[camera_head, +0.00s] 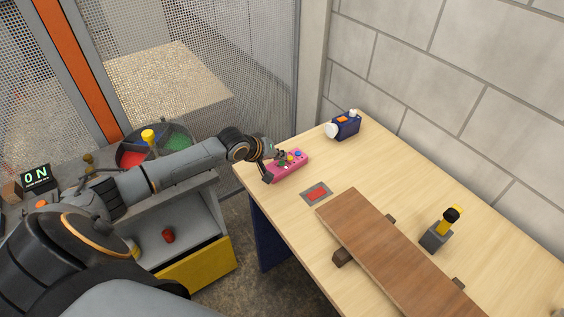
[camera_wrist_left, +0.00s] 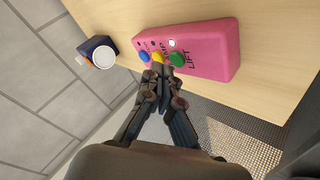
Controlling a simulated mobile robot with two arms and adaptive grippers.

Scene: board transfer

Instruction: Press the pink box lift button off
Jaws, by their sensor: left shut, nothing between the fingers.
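The pink box (camera_head: 292,168) lies near the left edge of the wooden table. In the left wrist view the pink box (camera_wrist_left: 212,42) shows a green button (camera_wrist_left: 177,59) beside the word LIFT, a yellow button (camera_wrist_left: 157,57) and a blue button (camera_wrist_left: 144,56). A small white spot (camera_wrist_left: 171,43) shows near the green button. My left gripper (camera_head: 279,161) is shut and empty at the box. In the left wrist view its fingertips (camera_wrist_left: 161,72) are close to the yellow and green buttons; I cannot tell whether they touch. My right gripper is not in view.
A brown board (camera_head: 395,255) lies on supports on the table (camera_head: 400,180). A red pad (camera_head: 317,192) lies near the pink box. A blue device (camera_head: 346,127) stands behind it, and a yellow-and-black tool in a grey holder (camera_head: 436,238) stands at right.

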